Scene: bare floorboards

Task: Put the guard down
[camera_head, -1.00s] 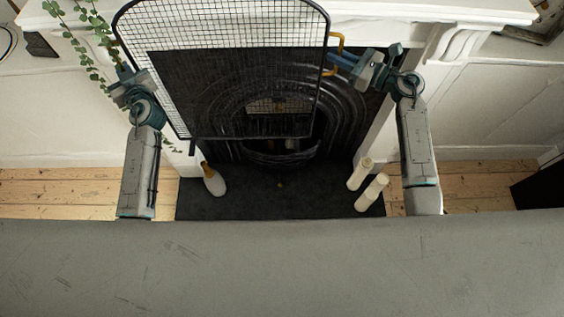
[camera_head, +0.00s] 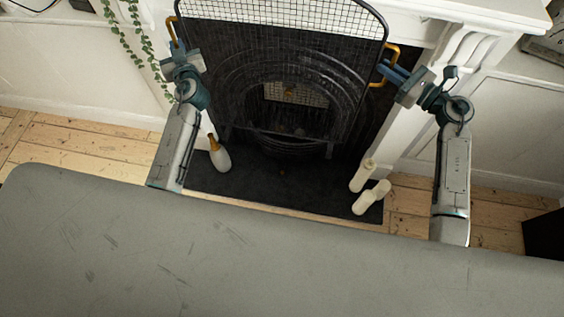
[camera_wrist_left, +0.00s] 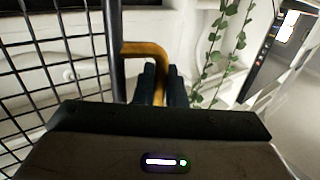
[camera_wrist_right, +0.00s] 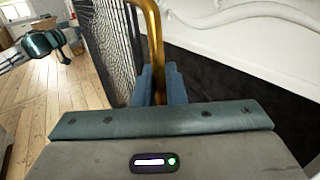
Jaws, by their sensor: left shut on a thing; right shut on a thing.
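The guard (camera_head: 300,12) is a black wire-mesh screen with an arched frame and a brass handle on each side. It is upright in front of the fireplace opening, above the dark hearth (camera_head: 285,193). I cannot tell whether its lower edge touches anything. My left gripper (camera_head: 178,47) is shut on the left handle (camera_head: 171,30), which also shows in the left wrist view (camera_wrist_left: 150,50). My right gripper (camera_head: 386,72) is shut on the right handle (camera_head: 391,55), also seen in the right wrist view (camera_wrist_right: 155,45). The guard's lower part is hard to see against the black fireplace.
A white bottle-shaped object with an orange-brown top (camera_head: 220,158) stands at the hearth's left. Cream candles (camera_head: 362,175) are at its right. A trailing plant (camera_head: 147,45) hangs left of the fireplace. The middle of the hearth is clear.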

